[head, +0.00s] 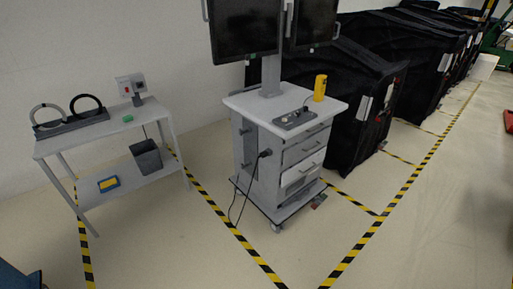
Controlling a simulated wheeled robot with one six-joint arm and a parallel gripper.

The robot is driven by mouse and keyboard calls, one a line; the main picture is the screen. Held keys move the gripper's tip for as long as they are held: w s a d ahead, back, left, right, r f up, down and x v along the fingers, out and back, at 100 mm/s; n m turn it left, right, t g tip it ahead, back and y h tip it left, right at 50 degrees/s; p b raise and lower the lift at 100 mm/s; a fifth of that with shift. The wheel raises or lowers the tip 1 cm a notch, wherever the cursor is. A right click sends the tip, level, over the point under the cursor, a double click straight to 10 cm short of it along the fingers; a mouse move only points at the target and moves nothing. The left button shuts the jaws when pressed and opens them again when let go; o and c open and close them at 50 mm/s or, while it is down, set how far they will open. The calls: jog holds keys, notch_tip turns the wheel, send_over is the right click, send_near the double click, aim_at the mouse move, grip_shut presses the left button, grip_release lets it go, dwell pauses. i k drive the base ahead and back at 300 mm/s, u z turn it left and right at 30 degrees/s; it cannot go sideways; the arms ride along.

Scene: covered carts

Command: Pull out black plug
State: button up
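A black plug (265,153) sticks out from the left side of the white and grey cart (249,166), below its top. A black cable hangs from it to the floor. A box on the wall behind the side table, a wall socket (131,87), has a red part and a dark part. A dark grey piece (137,101) sits just below it, too small to tell what it is. My gripper is not in view.
A side table (60,146) at left bears two rings on a stand, a green item and, on its lower shelf, a grey bin (146,157). The cart bears monitors and a yellow device (320,88). Black covered carts (361,125) stand at right. The front floor is clear.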

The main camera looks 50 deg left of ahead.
aim_at(264, 154)
jog(key=u, duration=0.7)
jog(key=i, duration=1.1)
jog(key=u, duration=2.2)
jog(key=i, duration=1.15)
jog(key=u, duration=0.7)
jog(key=i, duration=0.35)
jog(key=u, duration=0.15)
